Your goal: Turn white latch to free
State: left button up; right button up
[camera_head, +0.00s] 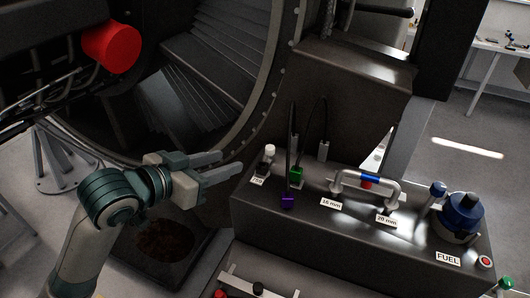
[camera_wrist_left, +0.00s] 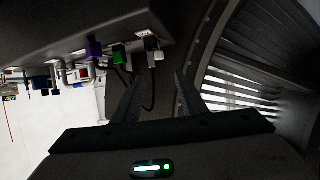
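The white latch (camera_head: 269,152) is a small pale knob at the left end of the dark box top, with a small label in front of it. In the left wrist view the white latch (camera_wrist_left: 151,43) shows near the box's edge, above my fingers. My left gripper (camera_head: 239,164) is just left of the latch, apart from it. Its two fingers also show spread in the left wrist view (camera_wrist_left: 159,92), with nothing held between them. My right gripper is in neither view.
Black cables rise behind the connectors. The engine's bladed ring (camera_head: 215,75) stands behind my left gripper.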

aim_at(267, 149)
pick_arm(q)
jog(key=p+x, duration=0.1)
jog(key=x, duration=1.4)
jog(key=shift+d+p, duration=0.15)
jog(key=shift+p, duration=0.25)
jog(key=shift+w+d+f, duration=0.3)
jog(key=shift+w+d, duration=0.05)
jog(key=shift+w, duration=0.1)
grip_shut()
